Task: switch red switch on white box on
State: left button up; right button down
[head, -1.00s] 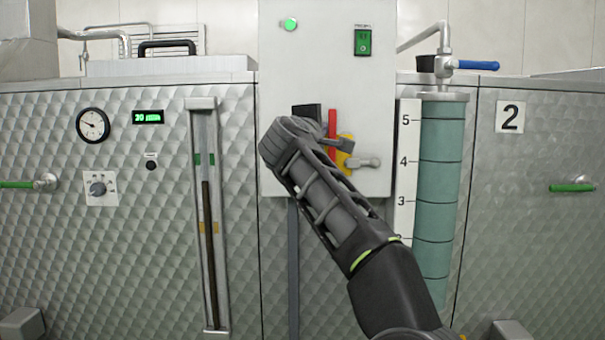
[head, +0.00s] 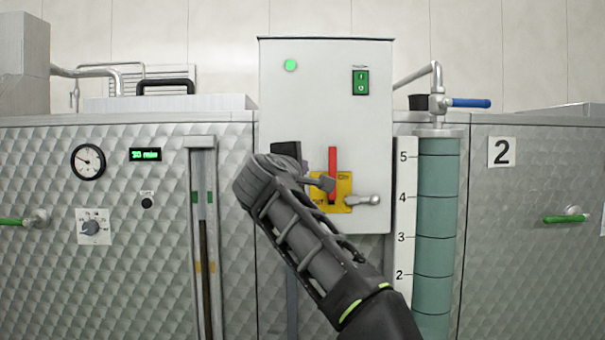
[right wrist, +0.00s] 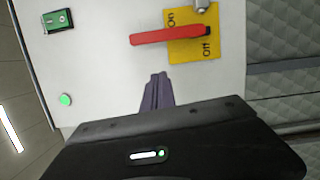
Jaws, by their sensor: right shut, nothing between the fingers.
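The white box (head: 325,110) hangs upright between the quilted metal panels. Its red switch (head: 332,165) is a lever standing upright on a yellow plate (head: 345,184); it also shows in the right wrist view (right wrist: 165,36). That view reads "On" and "Off" on the plate (right wrist: 183,45). My right gripper (head: 326,183) is shut and empty, in front of the plate's left part, close to the lever's left side. In the right wrist view its fingers (right wrist: 155,92) are apart from the lever. The wrist hides the box's lower left. My left gripper is out of view.
A grey knob (head: 362,200) projects right of the lever. A green rocker switch (head: 361,82) and a lit green lamp (head: 290,65) are higher on the box. A scale (head: 404,230) and teal column (head: 437,200) stand to the right.

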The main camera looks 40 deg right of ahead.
jog(key=b+v, duration=0.1)
jog(key=v, duration=0.6)
jog(key=shift+w, duration=0.15)
dwell(0.3)
